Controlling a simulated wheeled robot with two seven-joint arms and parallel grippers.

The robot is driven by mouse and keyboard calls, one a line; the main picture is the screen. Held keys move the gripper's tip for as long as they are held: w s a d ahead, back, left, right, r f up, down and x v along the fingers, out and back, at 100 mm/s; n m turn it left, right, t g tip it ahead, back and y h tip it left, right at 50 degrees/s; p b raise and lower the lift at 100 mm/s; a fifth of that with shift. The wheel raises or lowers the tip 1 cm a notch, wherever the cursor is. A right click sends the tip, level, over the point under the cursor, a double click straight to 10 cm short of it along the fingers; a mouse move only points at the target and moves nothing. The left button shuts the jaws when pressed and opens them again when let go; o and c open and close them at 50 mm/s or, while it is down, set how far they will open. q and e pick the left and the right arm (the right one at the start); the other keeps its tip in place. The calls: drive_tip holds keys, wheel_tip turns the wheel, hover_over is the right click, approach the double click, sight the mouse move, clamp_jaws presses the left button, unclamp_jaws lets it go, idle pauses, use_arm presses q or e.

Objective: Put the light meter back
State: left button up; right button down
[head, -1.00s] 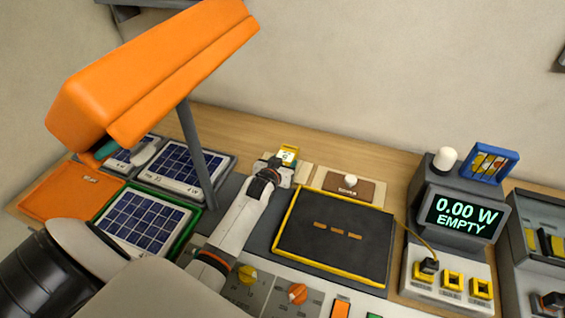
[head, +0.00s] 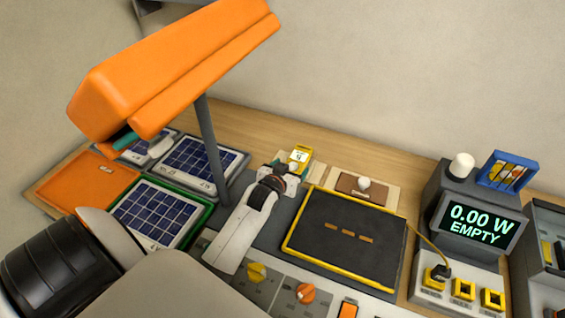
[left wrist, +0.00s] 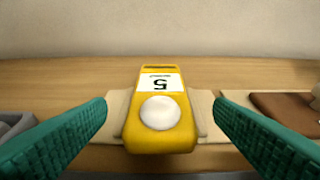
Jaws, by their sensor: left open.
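The yellow light meter (head: 299,154) stands at the back of the bench, on a pale stand, left of the brown block. In the left wrist view the light meter (left wrist: 161,110) shows its white dome and a label reading 5, upside down. My left gripper (head: 285,172) is right in front of it. In the left wrist view its green fingers (left wrist: 160,122) are spread, one on each side of the meter, with a gap on both sides. My right gripper is not in view.
An orange lamp hood (head: 175,70) on a grey post (head: 212,150) hangs over solar panels (head: 158,213) at left. A black mat with a yellow edge (head: 345,236) lies right of my arm. A display (head: 475,222) reads 0.00 W EMPTY.

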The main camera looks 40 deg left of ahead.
use_arm(q)
drive_tip(key=v, duration=0.6)
drive_tip(key=shift+s+r, duration=0.1)
drive_tip(key=shift+s, duration=0.05)
